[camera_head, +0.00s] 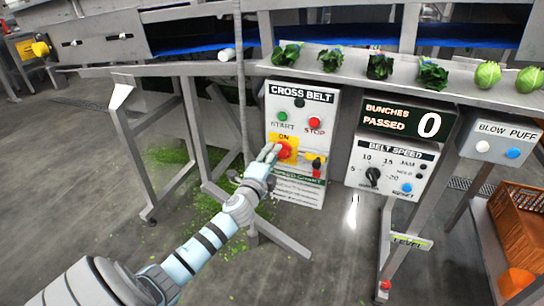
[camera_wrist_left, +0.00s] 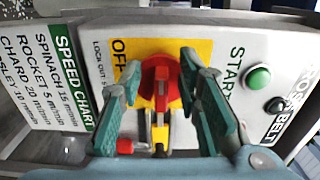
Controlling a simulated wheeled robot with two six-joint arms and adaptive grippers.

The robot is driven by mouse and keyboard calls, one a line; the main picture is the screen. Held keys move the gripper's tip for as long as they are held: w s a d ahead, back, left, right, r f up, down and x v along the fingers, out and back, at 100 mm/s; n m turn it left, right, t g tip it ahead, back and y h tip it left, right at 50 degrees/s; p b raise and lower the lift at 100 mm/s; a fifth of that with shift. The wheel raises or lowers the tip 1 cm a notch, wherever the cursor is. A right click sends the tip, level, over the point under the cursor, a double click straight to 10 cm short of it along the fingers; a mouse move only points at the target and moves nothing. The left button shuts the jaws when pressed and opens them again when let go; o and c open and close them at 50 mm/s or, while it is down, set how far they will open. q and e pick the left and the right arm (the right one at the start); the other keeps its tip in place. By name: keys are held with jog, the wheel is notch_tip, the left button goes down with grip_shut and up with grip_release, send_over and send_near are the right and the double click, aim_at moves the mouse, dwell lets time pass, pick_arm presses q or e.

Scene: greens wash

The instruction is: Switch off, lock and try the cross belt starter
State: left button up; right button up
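The cross belt starter (camera_head: 326,110) is a pale box with a green start button (camera_head: 283,116), a red stop button (camera_head: 314,122) and a red rotary knob (camera_head: 284,152) on a yellow plate. The knob also shows in the left wrist view (camera_wrist_left: 160,82), with "OFF" readable beside it. My left gripper (camera_wrist_left: 162,68) is open, its fingers on either side of the knob; whether they touch it is unclear. The knob's exact pointing is partly hidden. Small red, yellow and black parts (camera_head: 315,164) sit beside the plate. My right gripper is out of view.
A bunches display (camera_head: 409,121) and belt speed panel (camera_head: 390,167) stand to the right, then a blow puff box (camera_head: 500,142). A conveyor ledge with greens (camera_head: 380,66) runs above. Table legs and a hanging cord (camera_head: 240,90) are close to my left arm.

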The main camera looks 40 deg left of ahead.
pick_arm(q)
jog(key=v, duration=1.2)
jog(key=shift+d, duration=0.1)
